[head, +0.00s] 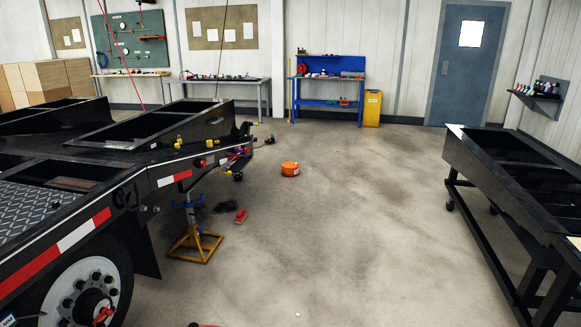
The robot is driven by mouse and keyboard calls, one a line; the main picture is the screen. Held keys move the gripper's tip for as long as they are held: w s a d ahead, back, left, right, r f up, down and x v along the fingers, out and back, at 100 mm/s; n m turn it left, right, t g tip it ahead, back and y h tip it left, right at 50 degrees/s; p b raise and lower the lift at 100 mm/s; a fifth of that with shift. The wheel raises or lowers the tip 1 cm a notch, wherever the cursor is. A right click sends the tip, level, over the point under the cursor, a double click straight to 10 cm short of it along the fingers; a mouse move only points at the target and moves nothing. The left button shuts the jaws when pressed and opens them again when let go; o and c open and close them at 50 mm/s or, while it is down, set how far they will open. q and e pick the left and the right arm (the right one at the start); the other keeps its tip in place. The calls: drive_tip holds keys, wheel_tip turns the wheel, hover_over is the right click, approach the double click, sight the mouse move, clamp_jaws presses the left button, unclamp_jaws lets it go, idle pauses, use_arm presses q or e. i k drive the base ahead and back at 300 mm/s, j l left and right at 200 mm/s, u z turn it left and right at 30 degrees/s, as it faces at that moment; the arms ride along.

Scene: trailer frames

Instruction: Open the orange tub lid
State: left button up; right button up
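An orange tub (290,169) stands on the concrete floor a little left of the picture's middle, beyond the front end of the trailer frame. It is small and far off. A pale label patch shows on its side. Its top looks orange and covered, but the lid's edge is too small to make out. Neither of my grippers shows in the head view.
The trailer frame (165,155) fills the left, with a yellow-based jack stand (195,245) and a red object (241,216) beside it. A black frame cart (520,180) stands right. A blue workbench (328,90) is at the back. Open floor lies between.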

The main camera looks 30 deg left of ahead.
sight(289, 165)
drive_tip(key=i+j+u, duration=0.3)
drive_tip(key=i+u, duration=0.3)
drive_tip(key=i+j+u, duration=0.1)
drive_tip(key=i+u, duration=0.25)
drive_tip(key=i, duration=3.4)
drive_tip(key=i+j, duration=0.15)
drive_tip(key=i, duration=1.4)
drive_tip(key=i+z, duration=0.1)
drive_tip(key=i, duration=1.5)
drive_tip(key=j, duration=0.1)
